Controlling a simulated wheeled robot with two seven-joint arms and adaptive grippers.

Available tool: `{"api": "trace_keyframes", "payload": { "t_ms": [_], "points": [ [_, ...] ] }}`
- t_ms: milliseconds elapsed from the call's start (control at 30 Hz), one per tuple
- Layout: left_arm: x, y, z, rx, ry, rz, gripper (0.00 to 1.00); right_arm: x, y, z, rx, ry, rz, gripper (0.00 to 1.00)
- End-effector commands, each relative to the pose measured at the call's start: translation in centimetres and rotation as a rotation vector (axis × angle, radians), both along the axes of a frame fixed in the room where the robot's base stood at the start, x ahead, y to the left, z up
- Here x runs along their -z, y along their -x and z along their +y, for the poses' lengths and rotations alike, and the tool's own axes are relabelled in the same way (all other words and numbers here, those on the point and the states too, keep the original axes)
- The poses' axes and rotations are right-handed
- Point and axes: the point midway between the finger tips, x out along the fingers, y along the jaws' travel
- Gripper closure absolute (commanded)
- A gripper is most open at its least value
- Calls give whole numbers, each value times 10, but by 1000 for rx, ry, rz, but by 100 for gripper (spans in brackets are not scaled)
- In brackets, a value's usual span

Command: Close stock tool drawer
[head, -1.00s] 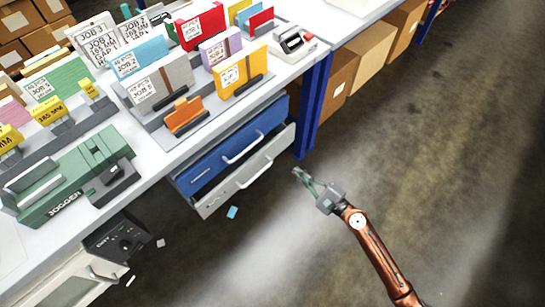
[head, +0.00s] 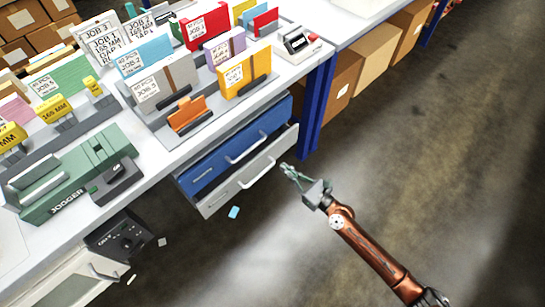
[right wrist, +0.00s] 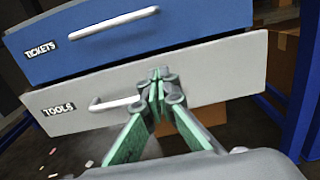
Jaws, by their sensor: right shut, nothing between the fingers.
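The tool drawer (head: 228,192) has a light grey front with a pale bar handle, under the worktable. It stands out from beneath the blue drawer above it. In the right wrist view its front (right wrist: 220,90) bears the label TOOLS. My right gripper (head: 286,168) is shut and empty, with its tips in front of the right part of the grey front. The right wrist view shows the green fingers (right wrist: 158,80) pinched together right of the handle (right wrist: 115,103), overlapping the front. I cannot tell whether the tips touch it. My left gripper is not in view.
The blue TICKETS drawer (head: 232,154) sits directly above. A blue table leg (head: 318,105) stands to the right of the drawers. Cardboard boxes (head: 372,62) fill the shelf beyond. A small blue scrap (head: 234,212) lies on the floor. The floor to the right is open.

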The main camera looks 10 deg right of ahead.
Motion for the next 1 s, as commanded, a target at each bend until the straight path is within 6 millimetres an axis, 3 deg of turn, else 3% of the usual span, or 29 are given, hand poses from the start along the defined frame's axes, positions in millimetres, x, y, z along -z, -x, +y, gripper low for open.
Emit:
{"api": "trace_keyframes", "payload": {
  "t_ms": [200, 400, 1000],
  "points": [
    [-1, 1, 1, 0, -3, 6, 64, 0, -36, 27, 0, -1, -1, 100],
    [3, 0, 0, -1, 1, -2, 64, 1, -56, 42, 0, -1, 1, 100],
    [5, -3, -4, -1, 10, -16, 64, 1, -69, 52, 0, -3, 1, 100]
  ]
}}
